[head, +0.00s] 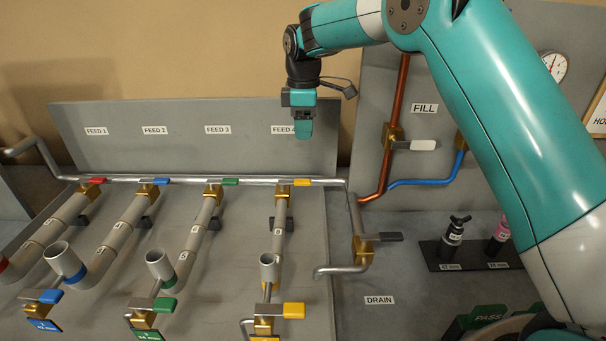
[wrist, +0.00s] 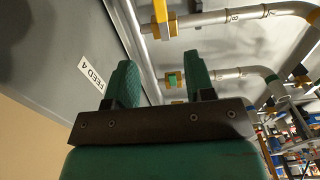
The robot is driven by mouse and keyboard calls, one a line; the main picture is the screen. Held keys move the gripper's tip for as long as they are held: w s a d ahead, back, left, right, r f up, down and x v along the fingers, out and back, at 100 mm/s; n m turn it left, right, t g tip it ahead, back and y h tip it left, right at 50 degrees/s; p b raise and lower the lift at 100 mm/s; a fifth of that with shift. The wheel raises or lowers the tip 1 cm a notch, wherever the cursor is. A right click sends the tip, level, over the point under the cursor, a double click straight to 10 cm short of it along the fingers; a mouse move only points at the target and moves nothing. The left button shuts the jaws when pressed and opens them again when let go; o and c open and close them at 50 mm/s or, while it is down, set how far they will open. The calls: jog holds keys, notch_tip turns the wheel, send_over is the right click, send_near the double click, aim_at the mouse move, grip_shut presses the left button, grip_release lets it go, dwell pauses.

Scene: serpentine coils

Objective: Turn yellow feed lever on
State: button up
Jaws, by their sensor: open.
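The yellow feed lever (head: 301,182) sits on a brass valve under the FEED 4 label (head: 284,129) in the head view. Its handle points right, along the long header pipe and across its own branch pipe. My gripper (head: 303,128) hangs above and behind this lever, apart from it, with the fingers pointing down. In the wrist view my gripper (wrist: 160,72) is open with nothing between the fingers.
Red (head: 95,180), blue (head: 161,181) and green (head: 230,181) feed levers line the header pipe to the left. A lower yellow lever (head: 293,310) stands nearer the front. A dark drain lever (head: 388,236) is close on the right. The grey back panel (head: 190,155) is behind my gripper.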

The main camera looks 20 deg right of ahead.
aim_at(304, 180)
notch_tip(304, 180, down, 15)
jog(key=p, duration=0.3)
jog(key=shift+r, duration=0.2)
grip_shut()
